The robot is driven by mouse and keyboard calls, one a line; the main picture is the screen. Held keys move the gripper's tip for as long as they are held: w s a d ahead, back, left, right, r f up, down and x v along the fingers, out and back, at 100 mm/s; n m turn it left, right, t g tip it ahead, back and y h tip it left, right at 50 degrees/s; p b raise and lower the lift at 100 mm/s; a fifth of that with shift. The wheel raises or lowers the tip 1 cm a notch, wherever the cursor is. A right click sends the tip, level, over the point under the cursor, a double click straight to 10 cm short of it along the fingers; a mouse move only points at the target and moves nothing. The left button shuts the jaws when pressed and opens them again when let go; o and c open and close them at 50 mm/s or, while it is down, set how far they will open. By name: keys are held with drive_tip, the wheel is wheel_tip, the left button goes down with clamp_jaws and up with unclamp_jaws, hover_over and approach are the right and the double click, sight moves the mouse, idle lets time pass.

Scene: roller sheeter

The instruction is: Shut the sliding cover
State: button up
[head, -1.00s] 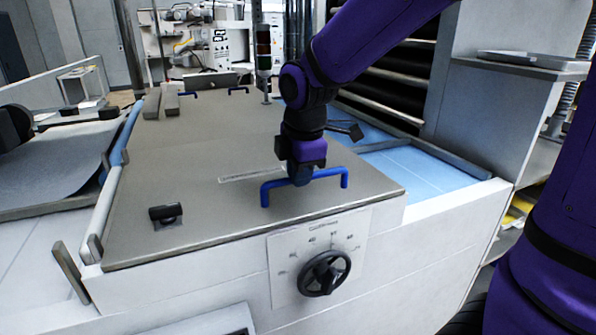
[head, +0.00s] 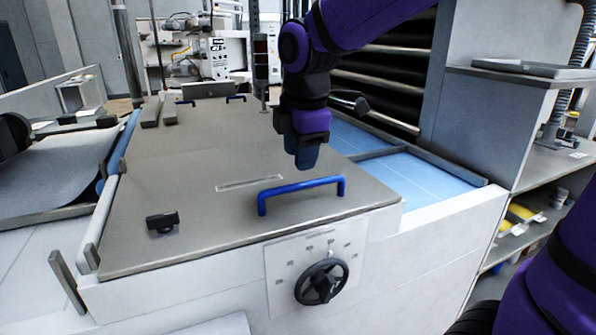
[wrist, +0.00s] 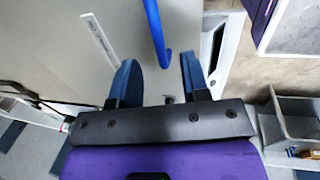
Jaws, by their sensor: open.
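The sliding cover (head: 200,230) is a flat grey-brown panel on the white machine, with a blue bar handle (head: 300,186) near its front edge. To the right of the panel, a light-blue surface (head: 410,172) lies uncovered. My gripper (head: 306,160) is open and empty, above and just behind the handle, apart from it in the head view. In the wrist view, my gripper's two blue fingers (wrist: 160,78) are spread. The handle (wrist: 154,30) runs down toward the gap between them, and the cover (wrist: 60,40) lies below.
A black handwheel (head: 321,282) with a dial plate is on the machine's front. A small black knob (head: 163,222) stands at the panel's front left. A shelf unit (head: 520,200) stands on the right.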

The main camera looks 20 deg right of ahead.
drive_tip(key=shift+s+r, duration=0.2)
drive_tip(key=shift+r, duration=0.75)
drive_tip(key=shift+s+r, duration=0.2)
drive_tip(key=shift+r, duration=0.7)
drive_tip(key=s+d+f+m+t, duration=0.1)
drive_tip(key=s+d+m, duration=0.3)
drive_tip(key=s+m, duration=0.4)
drive_tip(key=s+d+f+m+t, duration=0.1)
drive_tip(key=s+d+m+t, duration=0.1)
drive_tip(key=s+d+m, duration=0.2)
drive_tip(key=s+m, duration=0.3)
drive_tip(key=m, duration=0.3)
drive_tip(key=shift+s+d, duration=0.2)
drive_tip(key=shift+s, duration=0.2)
